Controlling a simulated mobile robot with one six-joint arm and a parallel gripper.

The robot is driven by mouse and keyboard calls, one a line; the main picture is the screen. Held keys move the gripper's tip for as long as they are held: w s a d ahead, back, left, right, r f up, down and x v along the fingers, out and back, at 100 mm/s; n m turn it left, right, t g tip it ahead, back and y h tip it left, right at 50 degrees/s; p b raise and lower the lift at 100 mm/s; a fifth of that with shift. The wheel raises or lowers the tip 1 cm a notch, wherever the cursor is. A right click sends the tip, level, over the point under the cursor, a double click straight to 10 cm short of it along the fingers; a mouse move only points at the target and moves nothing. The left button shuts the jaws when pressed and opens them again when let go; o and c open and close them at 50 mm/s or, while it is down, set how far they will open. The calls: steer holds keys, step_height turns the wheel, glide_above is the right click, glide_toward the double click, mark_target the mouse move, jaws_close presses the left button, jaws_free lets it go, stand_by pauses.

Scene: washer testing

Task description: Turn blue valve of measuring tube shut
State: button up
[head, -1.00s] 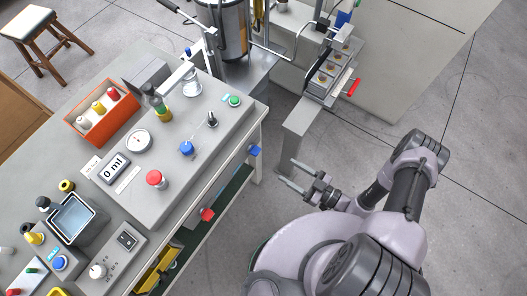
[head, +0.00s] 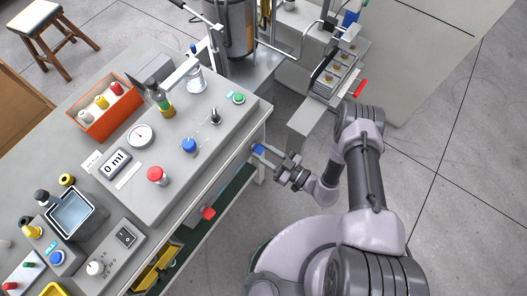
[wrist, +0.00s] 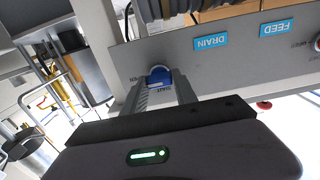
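The blue valve (head: 258,149) is on the front side of the grey bench, near its right corner. In the wrist view the blue valve (wrist: 158,73) is a rounded knob on a grey panel, left of a blue DRAIN label (wrist: 211,42). My gripper (head: 266,154) is at the valve, its fingers pointing at the panel. In the wrist view my gripper's fingers (wrist: 162,88) are apart, with the knob between their tips; contact cannot be made out. The measuring tube (head: 160,96) appears to stand on the bench top, partly behind a tap arm.
A red valve (head: 208,213) is farther left along the same bench side. A FEED label (wrist: 278,29) is right of DRAIN in the wrist view. The display (head: 115,163) reads 0 ml. Open floor lies right of my arm.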

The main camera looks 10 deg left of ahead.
jaws_close()
steer(key=n+b, duration=0.1)
steer(key=n, duration=0.2)
steer(key=shift+f, duration=0.1)
steer(key=n+b, duration=0.2)
steer(key=n, duration=1.2)
steer(key=shift+s+n+b, duration=0.1)
steer(key=shift+n+b, duration=0.2)
steer(key=shift+b, duration=0.05)
stand_by(0.4)
